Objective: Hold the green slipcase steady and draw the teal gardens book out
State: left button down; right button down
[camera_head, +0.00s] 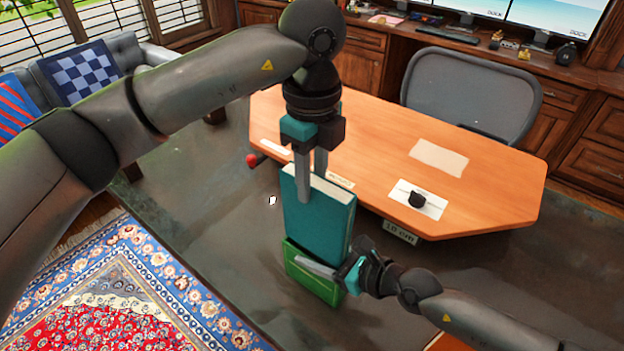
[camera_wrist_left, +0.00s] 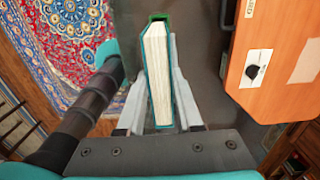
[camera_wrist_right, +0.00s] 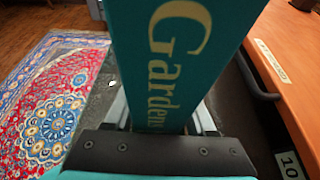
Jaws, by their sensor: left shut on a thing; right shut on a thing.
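The teal book (camera_head: 322,226) stands upright, most of it above the green slipcase (camera_head: 308,284); its lower end appears to be still inside. My left gripper (camera_head: 311,182) is shut on the book's top from above. In the left wrist view the book's pale page edges (camera_wrist_left: 158,80) lie between both fingers, with a green edge of the slipcase (camera_wrist_left: 160,17) beyond. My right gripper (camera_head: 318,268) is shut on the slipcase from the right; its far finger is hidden. In the right wrist view the book's spine reads "Gardens" (camera_wrist_right: 170,60); I cannot make out the slipcase there.
An orange-brown wooden desk (camera_head: 480,190) stands just behind the book, with papers and a small black object (camera_head: 416,199) on it. A "10 cm" plate (camera_head: 400,232) shows at its front edge. A grey chair (camera_head: 470,88) is behind. A patterned rug (camera_head: 130,300) lies at left.

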jog(key=shift+c, duration=0.7)
grip_release()
jog(key=v, duration=1.2)
jog(key=shift+s+f, duration=0.1)
jog(key=shift+f, duration=0.05)
jog(key=shift+s, duration=0.1)
